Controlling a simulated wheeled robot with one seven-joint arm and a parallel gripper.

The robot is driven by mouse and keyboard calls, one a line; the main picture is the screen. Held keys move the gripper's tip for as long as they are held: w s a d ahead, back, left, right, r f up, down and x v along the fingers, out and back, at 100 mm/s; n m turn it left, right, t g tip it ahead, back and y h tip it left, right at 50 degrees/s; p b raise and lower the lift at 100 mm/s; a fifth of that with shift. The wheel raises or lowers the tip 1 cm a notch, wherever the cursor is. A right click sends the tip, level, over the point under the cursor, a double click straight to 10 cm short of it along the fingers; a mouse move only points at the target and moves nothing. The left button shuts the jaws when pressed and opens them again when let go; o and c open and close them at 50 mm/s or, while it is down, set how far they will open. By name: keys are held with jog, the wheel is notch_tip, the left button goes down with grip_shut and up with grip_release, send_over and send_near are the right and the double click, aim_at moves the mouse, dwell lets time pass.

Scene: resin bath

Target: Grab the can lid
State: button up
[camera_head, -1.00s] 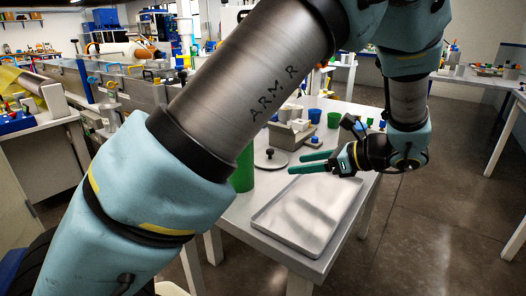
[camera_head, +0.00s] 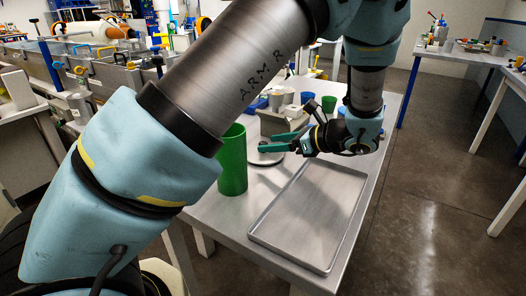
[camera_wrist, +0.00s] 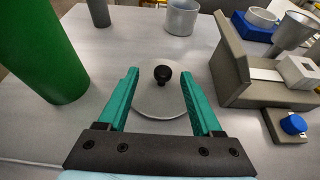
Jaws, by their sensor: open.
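The can lid (camera_wrist: 158,98) is a flat grey metal disc with a black round knob (camera_wrist: 162,74) at its middle. It lies on the table. In the head view the lid (camera_head: 264,158) shows partly, behind my gripper's fingers. My gripper (camera_wrist: 158,84) is open, with green fingers. In the wrist view the knob shows between the fingertips, with nothing held. In the head view my gripper (camera_head: 264,143) reaches left across the table over the lid. I cannot tell how high the fingers are above the lid.
A tall green cylinder (camera_wrist: 40,52) stands left of the lid. A grey holder (camera_wrist: 234,70) and a small block with a blue knob (camera_wrist: 292,124) are on its right. A metal cup (camera_wrist: 182,18) stands behind. An empty metal tray (camera_head: 312,215) lies in front.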

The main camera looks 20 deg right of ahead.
aim_at(265, 143)
jog(key=x, duration=0.2)
jog(key=p+x, duration=0.1)
jog(key=x, duration=0.1)
jog(key=shift+w+d+f, duration=0.1)
jog(key=shift+w+d, duration=0.05)
jog(key=shift+d, duration=0.05)
jog(key=shift+c, duration=0.4)
grip_shut()
